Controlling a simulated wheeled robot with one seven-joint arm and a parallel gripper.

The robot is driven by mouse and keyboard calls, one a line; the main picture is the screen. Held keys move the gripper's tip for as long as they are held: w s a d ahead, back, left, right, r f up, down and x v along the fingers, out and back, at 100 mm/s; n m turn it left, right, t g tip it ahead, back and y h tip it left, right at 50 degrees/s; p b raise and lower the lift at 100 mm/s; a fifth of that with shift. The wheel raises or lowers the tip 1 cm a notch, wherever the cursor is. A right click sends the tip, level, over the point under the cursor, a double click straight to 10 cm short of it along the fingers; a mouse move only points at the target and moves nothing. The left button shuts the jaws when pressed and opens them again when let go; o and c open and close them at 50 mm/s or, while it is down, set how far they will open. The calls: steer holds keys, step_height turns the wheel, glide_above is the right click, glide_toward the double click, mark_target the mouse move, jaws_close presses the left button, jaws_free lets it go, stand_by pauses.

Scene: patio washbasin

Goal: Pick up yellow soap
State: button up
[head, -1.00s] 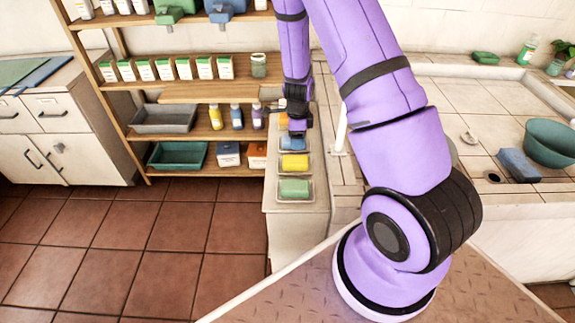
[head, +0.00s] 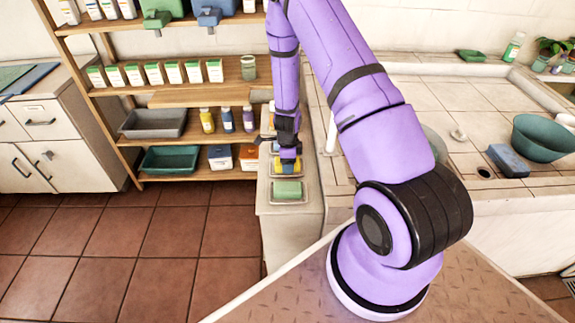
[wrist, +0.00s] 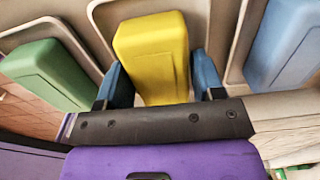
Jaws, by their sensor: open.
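The yellow soap (wrist: 152,55) is a rounded bar in a pale tray, in the middle of the wrist view. In the head view the yellow soap (head: 284,169) is mostly hidden by my gripper (head: 287,158). In the wrist view the blue fingertips of my gripper (wrist: 160,84) are open, one on each side of the near end of the soap. I cannot tell whether they touch it.
A green soap (head: 288,190) lies in its own tray nearer the front of the narrow counter (head: 290,228). A blue soap (wrist: 285,45) lies on the other side. Shelves (head: 160,95) with bottles and bins stand behind; a tiled basin counter (head: 400,160) is at the right.

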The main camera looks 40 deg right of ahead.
steer(key=shift+f, duration=0.15)
steer(key=c, duration=0.7)
step_height(320, 180, up, 10)
steer(key=shift+r, duration=0.1)
stand_by(0.3)
